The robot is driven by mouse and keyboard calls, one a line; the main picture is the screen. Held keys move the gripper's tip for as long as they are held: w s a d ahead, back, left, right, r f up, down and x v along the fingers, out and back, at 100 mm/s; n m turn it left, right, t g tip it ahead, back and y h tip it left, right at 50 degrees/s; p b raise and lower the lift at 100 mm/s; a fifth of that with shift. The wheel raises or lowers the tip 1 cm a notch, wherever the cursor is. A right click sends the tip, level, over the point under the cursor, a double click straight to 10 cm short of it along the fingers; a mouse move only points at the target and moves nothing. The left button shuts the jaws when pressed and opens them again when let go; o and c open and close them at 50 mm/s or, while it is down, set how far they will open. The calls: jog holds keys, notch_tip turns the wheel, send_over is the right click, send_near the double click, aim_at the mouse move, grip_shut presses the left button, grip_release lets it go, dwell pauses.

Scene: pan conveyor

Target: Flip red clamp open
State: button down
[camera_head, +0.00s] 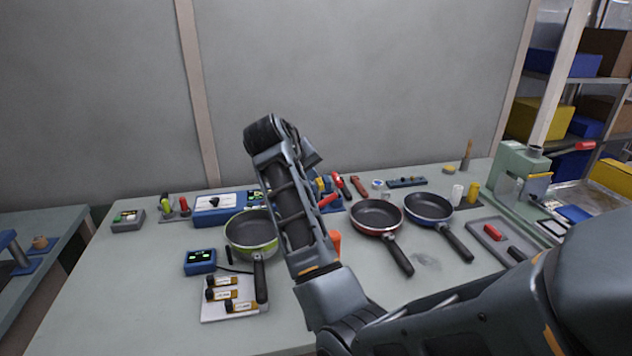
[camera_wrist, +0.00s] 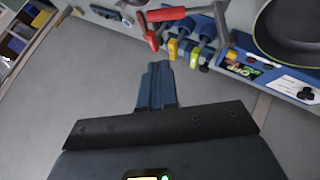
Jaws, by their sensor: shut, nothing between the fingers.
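The red clamp shows in the wrist view as a long red handle (camera_wrist: 166,14) with a shorter red arm bent down at its left end, at the top of the picture. In the camera_head view a red bar (camera_head: 328,200), probably the same handle, shows just right of my arm. My gripper (camera_wrist: 156,66) has its blue fingers together and empty. The fingertips point up the wrist picture, below the red handle, with a visible gap in the picture. The gripper's fingers are hidden behind my arm in the camera_head view.
Beside the red handle are yellow-tipped parts (camera_wrist: 172,48) and a yellow-green-tipped part (camera_wrist: 195,58) on blue mounts. A green pan (camera_head: 250,232), a red pan (camera_head: 377,216) and a blue pan (camera_head: 428,207) stand on the bench. A blue box (camera_head: 206,217) lies behind.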

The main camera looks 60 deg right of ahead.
jog(key=v, duration=0.4)
jog(key=shift+s+a+r, duration=0.1)
jog(key=shift+a+r, duration=0.1)
jog(key=shift+r, duration=0.2)
